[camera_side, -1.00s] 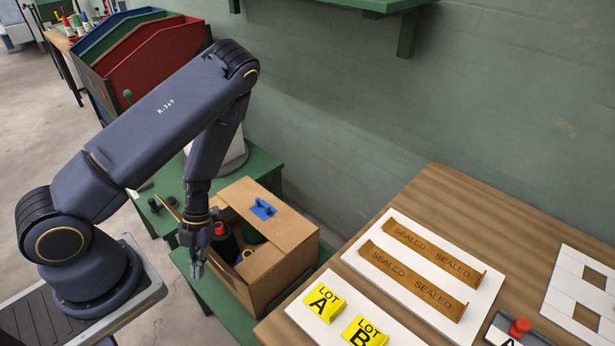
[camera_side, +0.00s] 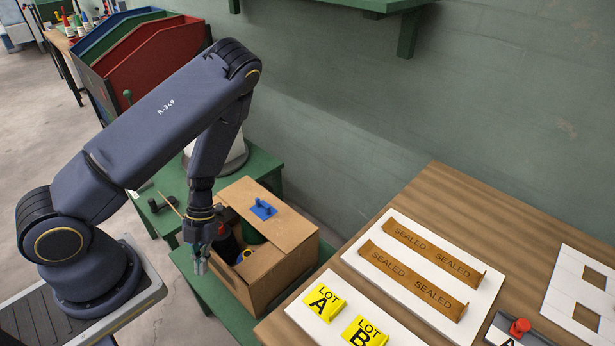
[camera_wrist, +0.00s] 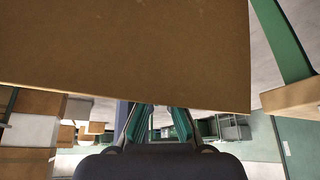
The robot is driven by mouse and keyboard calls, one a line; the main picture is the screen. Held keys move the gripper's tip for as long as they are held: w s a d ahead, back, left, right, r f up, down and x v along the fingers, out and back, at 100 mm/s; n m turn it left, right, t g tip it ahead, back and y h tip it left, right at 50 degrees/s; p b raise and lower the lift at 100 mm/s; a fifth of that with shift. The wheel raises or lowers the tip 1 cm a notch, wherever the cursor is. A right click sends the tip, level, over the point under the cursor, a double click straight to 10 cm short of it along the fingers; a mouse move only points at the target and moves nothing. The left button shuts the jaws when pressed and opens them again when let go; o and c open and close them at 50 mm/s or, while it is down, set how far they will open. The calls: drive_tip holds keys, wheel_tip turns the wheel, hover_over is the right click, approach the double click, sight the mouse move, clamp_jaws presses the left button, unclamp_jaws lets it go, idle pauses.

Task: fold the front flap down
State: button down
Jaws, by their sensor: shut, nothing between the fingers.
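The cardboard box (camera_side: 285,266) sits on a low green bench, partly open. My gripper (camera_side: 201,267) is shut and empty, pointing down at the box's left side. In the wrist view a broad cardboard panel (camera_wrist: 125,50) fills the top, close to the fingers (camera_wrist: 155,122). I cannot tell whether they touch it.
A wooden table (camera_side: 432,195) at the right holds a white board with SEALED strips (camera_side: 418,270) and yellow LOT tags (camera_side: 325,302). Red and green bins (camera_side: 150,55) stand behind my arm. The green wall is behind.

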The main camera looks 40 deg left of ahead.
drive_tip(key=shift+w+r, duration=0.35)
drive_tip(key=shift+w, duration=0.6)
drive_tip(key=shift+w+r, duration=0.3)
drive_tip(key=shift+w, duration=0.65)
drive_tip(key=shift+w+r, duration=0.35)
drive_tip(key=shift+w, duration=0.7)
drive_tip(key=shift+w+f, duration=0.15)
drive_tip(key=shift+w, duration=1.05)
drive_tip(key=shift+w+f, duration=0.1)
drive_tip(key=shift+w, duration=1.05)
drive_tip(key=shift+w+f, duration=0.5)
drive_tip(key=shift+w, duration=0.4)
drive_tip(key=shift+w+f, duration=0.45)
drive_tip(key=shift+w, duration=0.45)
